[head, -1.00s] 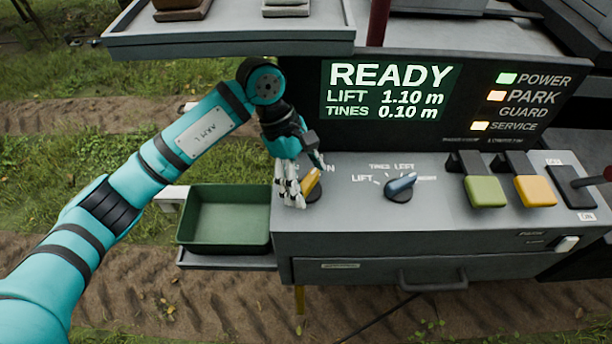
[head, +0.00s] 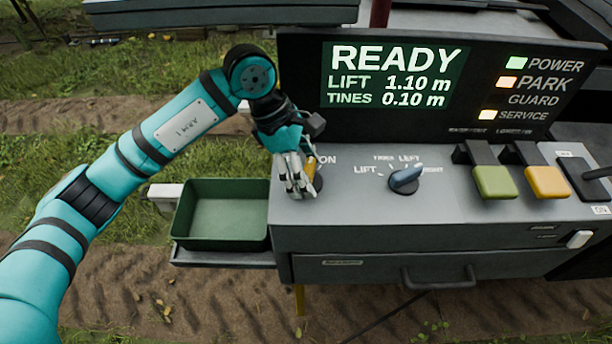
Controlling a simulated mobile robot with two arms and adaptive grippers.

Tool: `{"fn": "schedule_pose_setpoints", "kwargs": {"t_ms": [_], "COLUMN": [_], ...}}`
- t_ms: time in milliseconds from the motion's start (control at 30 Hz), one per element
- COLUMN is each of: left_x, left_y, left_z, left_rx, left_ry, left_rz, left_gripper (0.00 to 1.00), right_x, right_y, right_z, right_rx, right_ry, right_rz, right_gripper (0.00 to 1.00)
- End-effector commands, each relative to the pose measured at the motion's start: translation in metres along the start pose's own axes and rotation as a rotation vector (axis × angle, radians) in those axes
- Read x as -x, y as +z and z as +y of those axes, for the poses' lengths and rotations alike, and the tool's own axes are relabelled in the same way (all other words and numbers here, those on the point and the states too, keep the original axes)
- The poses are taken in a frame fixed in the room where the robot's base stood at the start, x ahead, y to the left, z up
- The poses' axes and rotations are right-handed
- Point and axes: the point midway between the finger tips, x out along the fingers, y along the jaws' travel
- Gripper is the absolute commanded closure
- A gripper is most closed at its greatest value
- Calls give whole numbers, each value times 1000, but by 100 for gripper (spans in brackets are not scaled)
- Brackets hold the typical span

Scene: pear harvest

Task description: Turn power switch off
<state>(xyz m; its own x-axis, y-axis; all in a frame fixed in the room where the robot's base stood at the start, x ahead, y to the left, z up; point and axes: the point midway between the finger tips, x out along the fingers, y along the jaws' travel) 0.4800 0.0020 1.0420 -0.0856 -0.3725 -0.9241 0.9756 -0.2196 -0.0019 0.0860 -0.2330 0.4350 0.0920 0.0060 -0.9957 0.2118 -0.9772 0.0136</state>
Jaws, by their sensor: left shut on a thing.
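The power switch (head: 312,166) is a yellow rotary knob on a dark round base at the left end of the grey console, with the label "ON" beside it. My left gripper (head: 298,188) is shut on this knob from above and hides much of it. The screen (head: 392,75) reads READY, LIFT 1.10 m, TINES 0.10 m. The POWER lamp (head: 516,63) is lit green. My right gripper is out of view.
Green (head: 494,183) and yellow (head: 547,182) levers stand further right. An empty green tray (head: 221,240) is left of the console. A drawer handle (head: 438,280) projects at the front.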

Motion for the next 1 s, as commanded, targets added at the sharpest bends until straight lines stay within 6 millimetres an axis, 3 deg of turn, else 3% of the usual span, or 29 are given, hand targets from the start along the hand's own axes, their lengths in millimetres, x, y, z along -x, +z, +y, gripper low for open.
{"fn": "schedule_pose_setpoints", "kwargs": {"t_ms": [33,500,1000], "left_x": [-4,-2,1], "left_y": [-2,0,2], "left_z": [1,0,-1], "left_rx": [35,431,674], "left_ry": [26,191,287], "left_rz": [-1,-4,-5], "left_gripper": [63,63,63], "right_x": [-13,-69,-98], "right_y": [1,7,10], "right_z": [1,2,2], "right_rx": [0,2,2], "right_ry": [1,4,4], "right_rz": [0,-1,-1], "right_gripper": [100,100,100]}}
